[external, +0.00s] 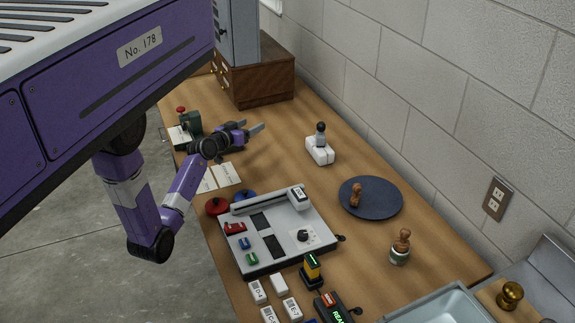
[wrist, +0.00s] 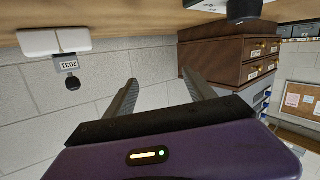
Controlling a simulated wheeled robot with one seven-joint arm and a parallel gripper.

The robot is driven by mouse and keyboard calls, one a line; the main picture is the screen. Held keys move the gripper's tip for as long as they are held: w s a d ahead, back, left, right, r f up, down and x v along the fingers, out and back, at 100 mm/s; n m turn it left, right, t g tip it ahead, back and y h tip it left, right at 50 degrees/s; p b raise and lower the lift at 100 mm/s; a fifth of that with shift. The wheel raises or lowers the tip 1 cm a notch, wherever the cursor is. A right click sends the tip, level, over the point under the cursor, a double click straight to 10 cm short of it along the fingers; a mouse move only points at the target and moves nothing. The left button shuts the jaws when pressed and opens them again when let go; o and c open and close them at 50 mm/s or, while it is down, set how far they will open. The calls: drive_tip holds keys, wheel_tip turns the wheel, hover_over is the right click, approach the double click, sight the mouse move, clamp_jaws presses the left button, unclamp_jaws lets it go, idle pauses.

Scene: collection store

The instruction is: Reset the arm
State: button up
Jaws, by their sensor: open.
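My gripper (external: 256,131) is purple and black and hangs above the far left part of the wooden table (external: 300,128). Its two grey fingers are spread apart with nothing between them. In the wrist view my gripper (wrist: 160,92) also shows open and empty, with the wall behind the fingers. That view is upside down, with the table edge along its top. The arm reaches in from the left, bent at the elbow.
A green device with a red knob (external: 189,122) stands left of my gripper. Behind is a wooden drawer box (external: 258,82). A grey panel device (external: 285,215), a dark plate (external: 385,199) and a stamp (external: 400,250) are nearer.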

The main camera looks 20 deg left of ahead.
drive_tip(key=s+a+r+y, duration=0.1)
drive_tip(key=s, duration=2)
drive_tip(key=s+a+r+n+y, duration=0.1)
drive_tip(key=s+y, duration=0.1)
drive_tip(key=s, duration=1.9)
drive_tip(key=shift+s+a+r+g+p, duration=0.15)
drive_tip(key=shift+a+g+p, duration=0.15)
drive_tip(key=shift+a+g, duration=0.1)
